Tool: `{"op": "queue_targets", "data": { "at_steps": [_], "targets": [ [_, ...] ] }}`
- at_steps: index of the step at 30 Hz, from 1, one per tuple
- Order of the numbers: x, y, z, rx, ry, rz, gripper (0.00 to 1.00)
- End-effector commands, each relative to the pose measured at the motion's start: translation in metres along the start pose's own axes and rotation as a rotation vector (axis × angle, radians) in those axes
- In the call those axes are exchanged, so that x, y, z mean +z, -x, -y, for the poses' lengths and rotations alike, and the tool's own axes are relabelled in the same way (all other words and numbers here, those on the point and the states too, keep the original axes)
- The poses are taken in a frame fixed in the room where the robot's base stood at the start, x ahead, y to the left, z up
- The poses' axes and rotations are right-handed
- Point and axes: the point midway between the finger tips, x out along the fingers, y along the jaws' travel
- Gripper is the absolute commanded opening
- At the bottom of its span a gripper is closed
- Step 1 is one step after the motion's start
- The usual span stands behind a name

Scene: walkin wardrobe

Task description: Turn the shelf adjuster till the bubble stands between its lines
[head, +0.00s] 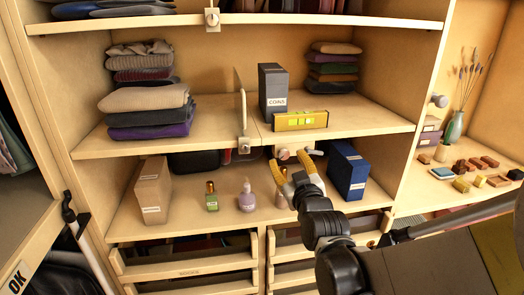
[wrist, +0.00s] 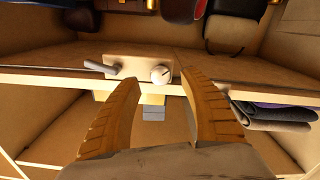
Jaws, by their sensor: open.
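A yellow spirit level (head: 290,122) with a green vial lies on the middle shelf (head: 350,112), in front of a dark box. Its bubble is too small to place against the lines. Under that shelf's front edge is the adjuster, a white round knob (head: 283,154) with a dark mark. The knob also shows in the wrist view (wrist: 160,74), on a pale plate (wrist: 130,64) beside a grey lever (wrist: 101,68). My gripper (head: 288,165) is open with yellow fingers. In the wrist view the fingertips (wrist: 157,82) stand either side of the knob; I cannot tell whether they touch it.
Below, the lower shelf holds a blue box (head: 347,170), a tan box (head: 152,190), a green bottle (head: 211,198) and a lilac bottle (head: 247,197). One more bottle is partly behind my gripper. Folded clothes (head: 147,103) and a dark box (head: 272,88) stand above.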

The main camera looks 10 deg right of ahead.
Motion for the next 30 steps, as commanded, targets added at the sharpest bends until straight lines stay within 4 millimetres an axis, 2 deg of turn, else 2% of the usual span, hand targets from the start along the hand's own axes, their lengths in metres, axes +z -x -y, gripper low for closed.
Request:
{"op": "queue_targets", "data": {
  "at_steps": [3, 7, 18, 20, 21, 23, 24, 28, 30],
  "targets": [
    [0.001, -0.021, 0.001, 0.0, 0.0, 0.0, 0.52],
    [0.001, -0.035, 0.0, 0.0, -0.001, 0.001, 0.52],
    [0.0, -0.041, 0.0, -0.001, -0.001, 0.001, 0.52],
    [0.0, -0.041, 0.0, -0.001, -0.001, 0.001, 0.35],
    [0.0, -0.041, 0.0, -0.001, -0.001, 0.001, 0.23],
    [0.0, -0.041, 0.0, -0.001, -0.001, 0.001, 0.04],
    [0.0, -0.041, 0.0, -0.001, -0.001, 0.001, 0.0],
    [0.0, -0.041, 0.0, -0.001, -0.019, 0.001, 0.0],
    [0.0, -0.041, 0.0, 0.0, -0.086, 0.001, 0.0]
  ]
}}
